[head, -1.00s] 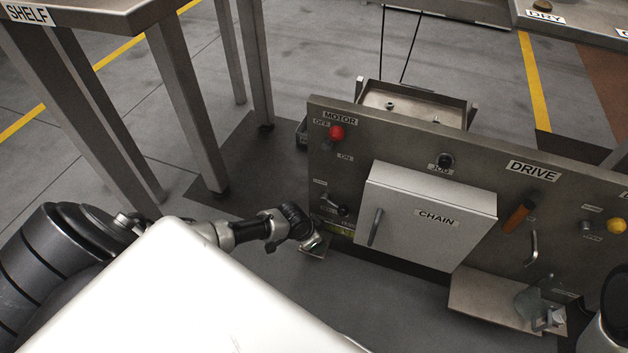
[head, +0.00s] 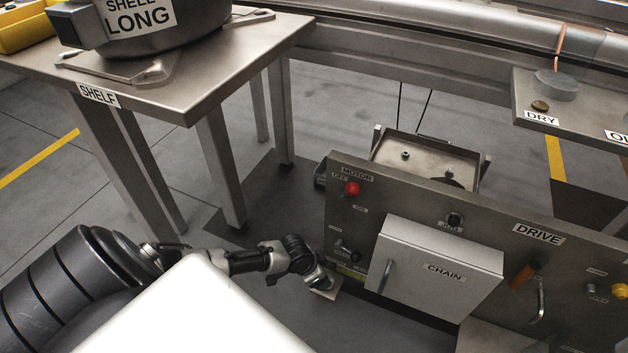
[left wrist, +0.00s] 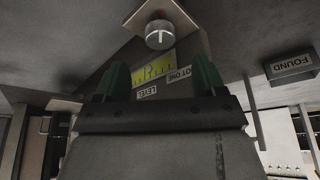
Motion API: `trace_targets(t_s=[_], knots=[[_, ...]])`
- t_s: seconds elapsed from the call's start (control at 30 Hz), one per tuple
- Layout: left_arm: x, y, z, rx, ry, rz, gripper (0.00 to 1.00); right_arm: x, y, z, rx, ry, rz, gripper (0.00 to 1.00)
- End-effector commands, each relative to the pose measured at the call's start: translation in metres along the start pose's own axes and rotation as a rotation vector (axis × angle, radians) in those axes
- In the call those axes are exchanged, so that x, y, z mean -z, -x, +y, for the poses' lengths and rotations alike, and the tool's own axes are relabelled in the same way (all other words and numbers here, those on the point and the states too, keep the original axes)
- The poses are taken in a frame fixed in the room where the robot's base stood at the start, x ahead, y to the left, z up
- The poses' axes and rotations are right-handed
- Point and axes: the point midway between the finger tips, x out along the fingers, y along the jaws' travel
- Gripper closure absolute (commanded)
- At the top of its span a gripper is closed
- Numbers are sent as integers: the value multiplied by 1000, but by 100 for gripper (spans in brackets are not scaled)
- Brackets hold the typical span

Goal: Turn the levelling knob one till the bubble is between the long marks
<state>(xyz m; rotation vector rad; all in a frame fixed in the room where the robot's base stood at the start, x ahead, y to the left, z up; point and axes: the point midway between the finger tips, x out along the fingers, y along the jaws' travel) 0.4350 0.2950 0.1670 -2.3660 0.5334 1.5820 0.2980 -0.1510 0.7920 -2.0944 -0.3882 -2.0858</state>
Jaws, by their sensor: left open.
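The levelling knob (left wrist: 159,34), a round metal knob with a pale line across its face, shows at the top of the left wrist view on a square plate. Below it is the yellow-green level (left wrist: 154,71) with dark marks, beside labels reading LEVEL and FOOT ONE. The bubble is too small to place against the marks. My left gripper (left wrist: 162,80) is open, its two green fingers apart with nothing between them, short of the knob. In the head view my left gripper (head: 319,279) is low at the panel's left end, near the level (head: 352,273). My right gripper is out of view.
The upright panel (head: 365,208) carries a red motor knob (head: 352,188), a CHAIN box (head: 440,262) and DRIVE handles close to my left arm. A shelf table (head: 190,95) with legs stands left. A FOUND bin (left wrist: 291,67) shows at right in the wrist view.

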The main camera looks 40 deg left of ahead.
Motion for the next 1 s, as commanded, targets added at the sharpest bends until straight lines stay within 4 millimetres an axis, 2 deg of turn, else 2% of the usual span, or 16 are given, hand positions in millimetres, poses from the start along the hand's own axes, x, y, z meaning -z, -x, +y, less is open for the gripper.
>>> trace_targets(t_s=[0.03,0.23,0.87,0.93,1.0], knots=[[1,12,0,0,-1,-1,30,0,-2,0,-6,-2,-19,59],[0,27,0,0,1,0,30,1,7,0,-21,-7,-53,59],[0,30,0,0,1,0,30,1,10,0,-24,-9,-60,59],[0,30,2,-3,0,0,30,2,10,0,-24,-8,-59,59],[1,31,14,-18,-6,1,30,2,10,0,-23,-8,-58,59]])
